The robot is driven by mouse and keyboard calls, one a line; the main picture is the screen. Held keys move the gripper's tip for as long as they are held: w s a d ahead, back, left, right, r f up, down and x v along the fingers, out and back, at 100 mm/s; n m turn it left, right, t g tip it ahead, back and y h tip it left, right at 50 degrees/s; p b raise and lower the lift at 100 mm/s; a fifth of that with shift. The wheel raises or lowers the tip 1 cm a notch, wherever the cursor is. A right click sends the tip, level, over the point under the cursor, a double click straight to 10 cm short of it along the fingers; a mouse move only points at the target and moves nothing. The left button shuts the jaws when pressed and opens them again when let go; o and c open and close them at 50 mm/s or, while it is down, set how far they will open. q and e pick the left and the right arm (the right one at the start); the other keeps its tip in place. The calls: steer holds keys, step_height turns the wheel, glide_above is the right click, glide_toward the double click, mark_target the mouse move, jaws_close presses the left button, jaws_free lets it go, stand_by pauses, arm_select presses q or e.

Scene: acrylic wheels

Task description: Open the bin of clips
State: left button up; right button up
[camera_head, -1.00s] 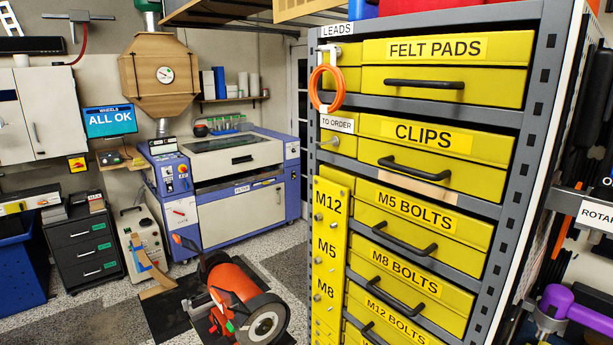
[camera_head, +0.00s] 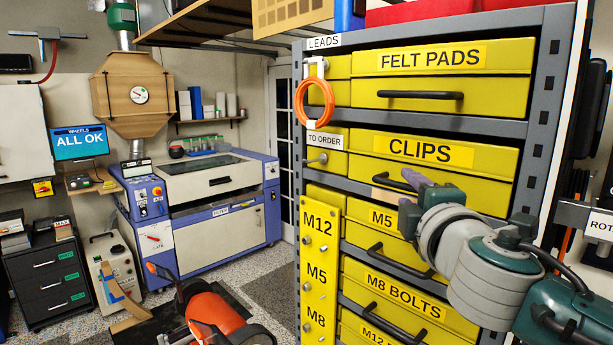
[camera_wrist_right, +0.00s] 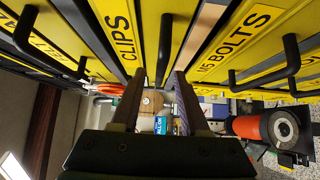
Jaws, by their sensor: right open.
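The clips bin (camera_head: 490,157) is a yellow drawer with a "CLIPS" label, in the rack between the felt pads bin and the M5 bolts bin. It looks shut, in line with the bins around it. Its black bar handle (camera_head: 393,183) is partly hidden by my right gripper (camera_head: 406,192). That gripper is open and empty, its fingers at the handle. In the right wrist view, the clips handle (camera_wrist_right: 165,45) lies between the two fingertips or just past them; I cannot tell whether they touch. My left gripper is not in view.
The felt pads bin (camera_head: 505,93) is above, and the M5 bolts bin (camera_head: 372,214) and M8 bolts bin (camera_head: 425,308) are below, with similar protruding handles. An orange ring (camera_head: 314,103) hangs at the rack's left. An orange machine (camera_head: 213,308) stands on the floor to the left.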

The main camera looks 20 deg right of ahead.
mark_target(406, 188)
steer(key=shift+x, duration=1.5)
steer(key=shift+a, duration=0.1)
steer(key=shift+c, duration=0.3)
jaws_close()
